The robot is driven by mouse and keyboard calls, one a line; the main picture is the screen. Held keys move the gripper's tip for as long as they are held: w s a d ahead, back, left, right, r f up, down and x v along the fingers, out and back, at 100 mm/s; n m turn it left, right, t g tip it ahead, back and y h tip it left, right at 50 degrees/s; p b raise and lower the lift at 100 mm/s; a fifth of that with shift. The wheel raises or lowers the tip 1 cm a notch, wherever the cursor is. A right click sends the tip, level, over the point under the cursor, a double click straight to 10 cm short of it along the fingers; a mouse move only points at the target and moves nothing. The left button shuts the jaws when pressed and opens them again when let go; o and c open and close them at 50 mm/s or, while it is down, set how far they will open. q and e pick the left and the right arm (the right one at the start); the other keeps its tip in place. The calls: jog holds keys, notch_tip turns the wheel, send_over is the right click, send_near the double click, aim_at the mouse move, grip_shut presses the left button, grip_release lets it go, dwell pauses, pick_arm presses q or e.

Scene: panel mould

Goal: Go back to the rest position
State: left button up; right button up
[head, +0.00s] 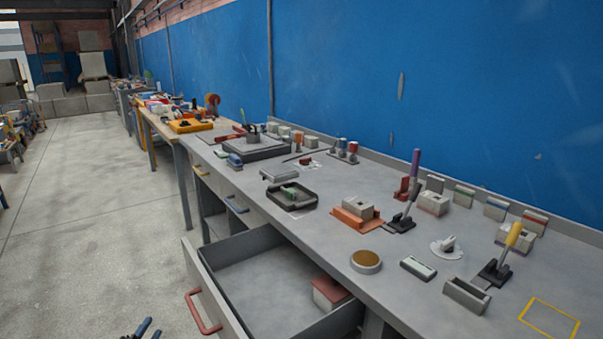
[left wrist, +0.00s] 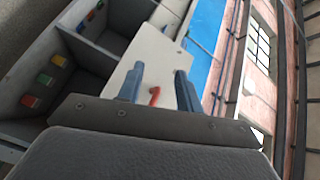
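My left gripper (head: 148,330) shows at the bottom edge of the head view, over the floor to the left of the open drawer. In the left wrist view its two blue-grey fingers (left wrist: 158,88) stand apart with nothing held between them. My right gripper is in neither view.
A drawer (head: 203,311) with a red handle stands open under the grey workbench (head: 330,235); a box with a red lid (head: 330,292) is inside. The bench holds several fixtures, levers and a black tray (head: 291,196). The floor (head: 95,220) at left is clear.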

pick_arm(q)
jog(key=s+d+f+n+g+y+p, duration=0.1)
jog(key=s+d+f+n+g+y, duration=0.15)
jog(key=s+d+n+g, duration=0.4)
jog(key=s+d+f+n+g+y+p, duration=0.1)
jog(key=s+f+n+g, duration=0.3)
jog(key=s, duration=0.5)
jog(key=s+d+r+g+h+p, duration=0.2)
jog(key=s+d+p, duration=0.2)
jog(key=s+d, duration=0.6)
jog(key=s+d+r+n+g+h+p, duration=0.1)
jog(key=s+d+r+g+h+p, duration=0.1)
jog(key=s+d, duration=0.8)
jog(key=shift+s+r+g+h+p, duration=0.35)
jog(key=shift+r+g+p, duration=0.15)
jog(key=shift+p, duration=0.65)
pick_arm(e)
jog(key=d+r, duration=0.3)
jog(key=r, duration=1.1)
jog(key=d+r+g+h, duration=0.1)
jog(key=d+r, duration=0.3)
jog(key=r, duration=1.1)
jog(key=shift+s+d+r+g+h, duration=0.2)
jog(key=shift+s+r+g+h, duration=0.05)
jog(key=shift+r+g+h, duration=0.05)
